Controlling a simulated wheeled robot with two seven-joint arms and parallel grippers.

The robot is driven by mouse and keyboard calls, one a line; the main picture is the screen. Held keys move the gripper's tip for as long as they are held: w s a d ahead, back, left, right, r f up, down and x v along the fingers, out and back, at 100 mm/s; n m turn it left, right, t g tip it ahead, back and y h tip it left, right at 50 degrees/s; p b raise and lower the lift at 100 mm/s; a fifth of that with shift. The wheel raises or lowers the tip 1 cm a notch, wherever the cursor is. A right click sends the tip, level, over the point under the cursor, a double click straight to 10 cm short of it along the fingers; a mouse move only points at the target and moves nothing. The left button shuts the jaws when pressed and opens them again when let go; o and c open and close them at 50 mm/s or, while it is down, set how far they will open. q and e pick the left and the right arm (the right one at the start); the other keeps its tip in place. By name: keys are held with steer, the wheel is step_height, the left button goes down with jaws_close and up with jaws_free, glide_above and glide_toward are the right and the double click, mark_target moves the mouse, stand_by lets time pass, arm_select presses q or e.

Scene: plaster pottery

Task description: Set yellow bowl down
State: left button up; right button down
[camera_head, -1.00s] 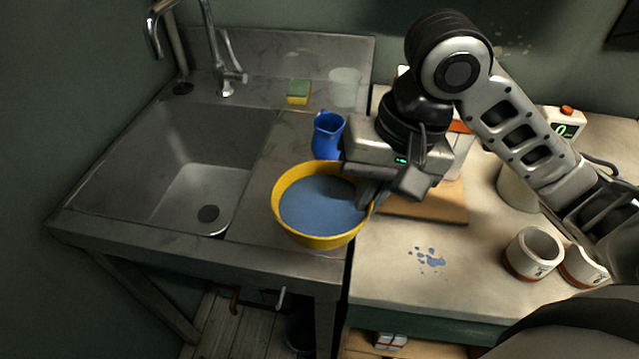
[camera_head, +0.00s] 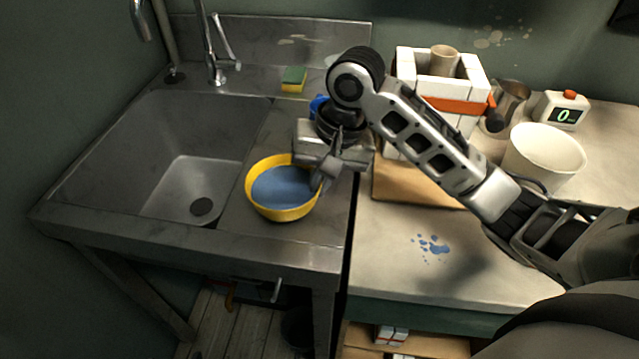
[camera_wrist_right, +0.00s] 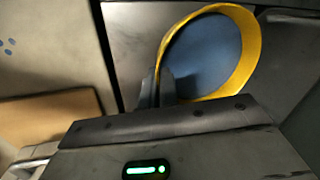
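The yellow bowl (camera_head: 270,208), filled with bluish liquid, is at the bare metal counter right of the sink basin; it looks level. Whether its base touches the counter cannot be told. My right gripper (camera_head: 318,180) is at its right rim, with the fingers shut on the rim. In the right wrist view the bowl (camera_wrist_right: 250,58) shows beyond the gripper (camera_wrist_right: 160,84), its rim meeting the fingers. My left gripper is not in view.
A blue jug (camera_head: 318,104) is mostly hidden behind my right arm. The sink basin (camera_head: 165,150) lies left of the bowl. A sponge (camera_head: 293,79) is behind.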

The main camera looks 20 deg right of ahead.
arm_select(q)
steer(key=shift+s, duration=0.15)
arm_select(e)
steer(key=shift+f, duration=0.25)
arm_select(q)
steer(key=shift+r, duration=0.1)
arm_select(e)
steer(key=shift+f, duration=0.15)
steer(key=c, duration=1.7)
jaws_free()
arm_select(q)
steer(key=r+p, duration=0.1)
steer(key=p, duration=0.2)
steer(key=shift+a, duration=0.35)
arm_select(e)
steer(key=v, duration=1.2)
